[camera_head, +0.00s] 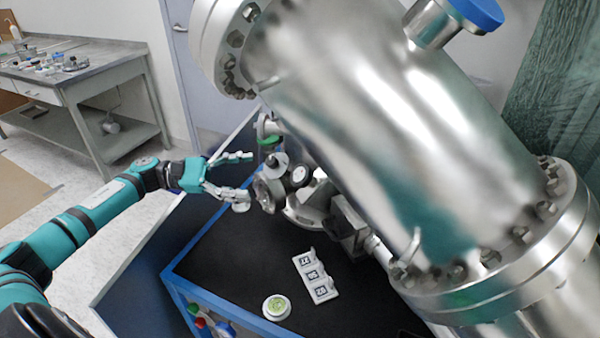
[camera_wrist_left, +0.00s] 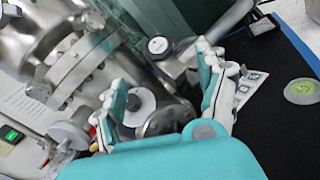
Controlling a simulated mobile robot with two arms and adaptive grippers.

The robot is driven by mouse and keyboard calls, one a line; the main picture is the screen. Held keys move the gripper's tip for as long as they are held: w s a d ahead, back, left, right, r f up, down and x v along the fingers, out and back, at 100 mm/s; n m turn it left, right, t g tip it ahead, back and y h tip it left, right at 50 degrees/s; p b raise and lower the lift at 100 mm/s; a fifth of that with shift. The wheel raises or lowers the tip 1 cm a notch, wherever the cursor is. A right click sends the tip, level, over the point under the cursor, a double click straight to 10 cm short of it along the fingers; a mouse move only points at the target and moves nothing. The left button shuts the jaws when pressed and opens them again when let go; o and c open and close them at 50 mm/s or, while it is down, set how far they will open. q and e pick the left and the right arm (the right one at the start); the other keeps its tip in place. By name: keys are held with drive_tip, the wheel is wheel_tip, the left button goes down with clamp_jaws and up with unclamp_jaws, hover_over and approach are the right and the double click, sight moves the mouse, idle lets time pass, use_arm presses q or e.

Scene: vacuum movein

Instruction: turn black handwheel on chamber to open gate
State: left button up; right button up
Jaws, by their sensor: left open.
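The large shiny metal chamber (camera_head: 370,110) fills the upper right of the head view. Small valve parts sit at its lower left side. Among them is a dark round handwheel (camera_head: 268,192); I cannot tell for sure that it is the black one named. My left gripper (camera_head: 246,181) is open, just left of these parts, its fingers pointing at them. In the left wrist view, my open fingers (camera_wrist_left: 165,92) have a round grey disc (camera_wrist_left: 140,106) between them in the picture. Contact cannot be told. My right gripper is not in view.
A small black knob with a pale centre (camera_head: 300,176) sits right beside the handwheel. A white marker block (camera_head: 315,275) and a round green-topped piece (camera_head: 277,307) lie on the black bench top (camera_head: 235,260). A grey lab table (camera_head: 95,70) stands at back left.

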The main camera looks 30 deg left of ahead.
sight(295, 176)
use_arm(q)
drive_tip(key=p+x, duration=0.3)
drive_tip(key=x, duration=0.8)
drive_tip(key=shift+w+d+r+p, duration=0.1)
drive_tip(key=shift+w+d+p, duration=0.1)
drive_tip(key=shift+d+p, duration=0.1)
drive_tip(key=shift+w+d, duration=0.3)
drive_tip(key=shift+d, duration=0.15)
drive_tip(key=c, duration=1.2)
